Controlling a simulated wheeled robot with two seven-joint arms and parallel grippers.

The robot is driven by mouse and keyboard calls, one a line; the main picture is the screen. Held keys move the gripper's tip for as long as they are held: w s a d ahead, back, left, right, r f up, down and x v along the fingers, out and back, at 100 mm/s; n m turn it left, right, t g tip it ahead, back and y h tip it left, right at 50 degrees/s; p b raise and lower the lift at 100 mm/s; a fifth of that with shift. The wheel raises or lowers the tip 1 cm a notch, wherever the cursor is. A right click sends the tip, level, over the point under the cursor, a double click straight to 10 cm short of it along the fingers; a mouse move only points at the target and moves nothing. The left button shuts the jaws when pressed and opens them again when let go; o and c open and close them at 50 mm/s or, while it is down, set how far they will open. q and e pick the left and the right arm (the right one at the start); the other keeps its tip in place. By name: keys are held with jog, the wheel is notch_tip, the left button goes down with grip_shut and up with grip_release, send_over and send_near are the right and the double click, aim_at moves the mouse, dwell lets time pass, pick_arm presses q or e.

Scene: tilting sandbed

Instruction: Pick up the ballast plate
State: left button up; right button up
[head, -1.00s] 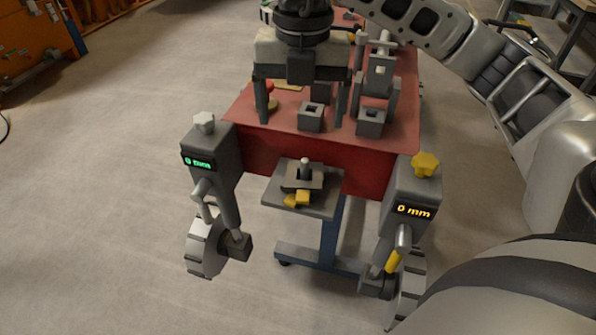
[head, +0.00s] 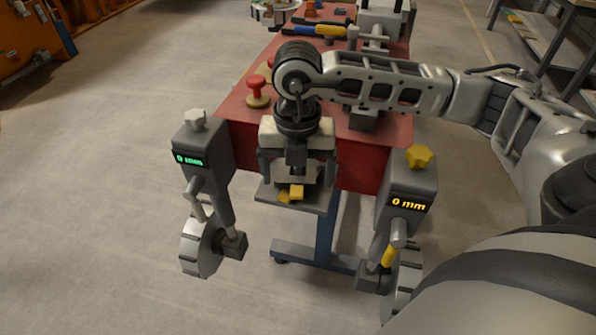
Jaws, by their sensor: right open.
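What looks like the ballast plate (head: 312,175), a flat grey piece with an upright dark post, sits on a small grey shelf (head: 318,208) at the front of the red table. Most of it is hidden behind my right gripper. A yellow block (head: 296,192) is at its front edge. My right gripper (head: 297,176) points down over the shelf, open, with one finger to each side of the post. I cannot tell whether the fingers touch the plate. My left gripper is not in view.
Grey units with 0 mm displays and toothed wheels stand left (head: 203,155) and right (head: 408,190) of the shelf. The red table (head: 362,160) behind holds a red knob (head: 257,90) and a yellow-and-blue tool (head: 315,31). Floor at left is clear.

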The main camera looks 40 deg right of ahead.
jog(key=shift+f, duration=0.6)
jog(key=c, duration=1.1)
jog(key=shift+r, duration=0.15)
notch_tip(320, 180, up, 9)
notch_tip(320, 180, up, 7)
jog(key=p, duration=0.5)
send_over(297, 182)
jog(key=shift+s+r, duration=0.1)
jog(key=shift+r, duration=0.05)
